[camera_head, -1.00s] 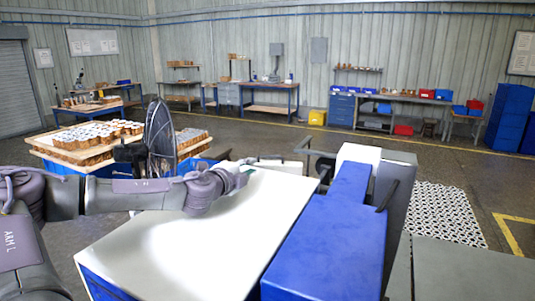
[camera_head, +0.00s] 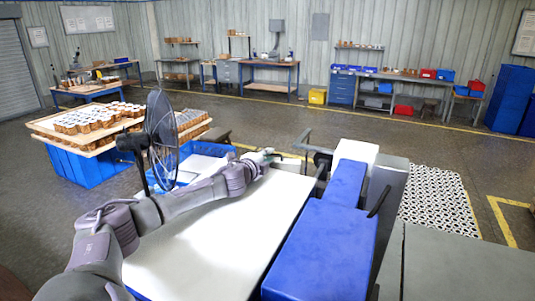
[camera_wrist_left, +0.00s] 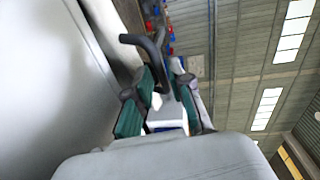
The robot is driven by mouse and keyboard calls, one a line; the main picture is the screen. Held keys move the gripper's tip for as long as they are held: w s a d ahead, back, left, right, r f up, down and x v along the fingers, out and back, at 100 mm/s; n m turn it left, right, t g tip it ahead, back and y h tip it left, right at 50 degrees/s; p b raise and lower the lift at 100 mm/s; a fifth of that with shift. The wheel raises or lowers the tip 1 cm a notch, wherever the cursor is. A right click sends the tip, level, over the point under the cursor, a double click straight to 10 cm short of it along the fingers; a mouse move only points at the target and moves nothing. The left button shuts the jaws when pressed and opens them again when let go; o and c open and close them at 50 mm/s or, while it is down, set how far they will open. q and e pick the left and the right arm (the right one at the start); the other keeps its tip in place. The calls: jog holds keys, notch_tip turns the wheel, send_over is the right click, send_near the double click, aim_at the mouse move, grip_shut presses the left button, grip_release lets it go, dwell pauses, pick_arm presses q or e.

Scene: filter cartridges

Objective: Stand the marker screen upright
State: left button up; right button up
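I cannot surely pick out the marker screen. A blue machine (camera_head: 325,235) with a white block (camera_head: 356,153) and an upright grey side panel (camera_head: 391,185) stands right of the white tabletop (camera_head: 215,240). My left arm reaches over this tabletop to its far edge. My left gripper (camera_head: 265,154) is there, short of a dark bent bar (camera_head: 306,142). In the left wrist view, the gripper's green-padded fingers (camera_wrist_left: 158,110) stand apart, with a white and blue thing (camera_wrist_left: 168,113) showing between them. A dark bent bar (camera_wrist_left: 148,45) shows just beyond. My right gripper is not in view.
A black round fan (camera_head: 161,130) stands left of my arm. Behind it, a blue bin (camera_head: 85,168) carries boards with many cartridges. A grey surface (camera_head: 465,265) fills the bottom right. A patterned mat (camera_head: 438,200) and open floor lie beyond.

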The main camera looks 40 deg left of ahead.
pick_arm(q)
grip_shut()
dwell(0.3)
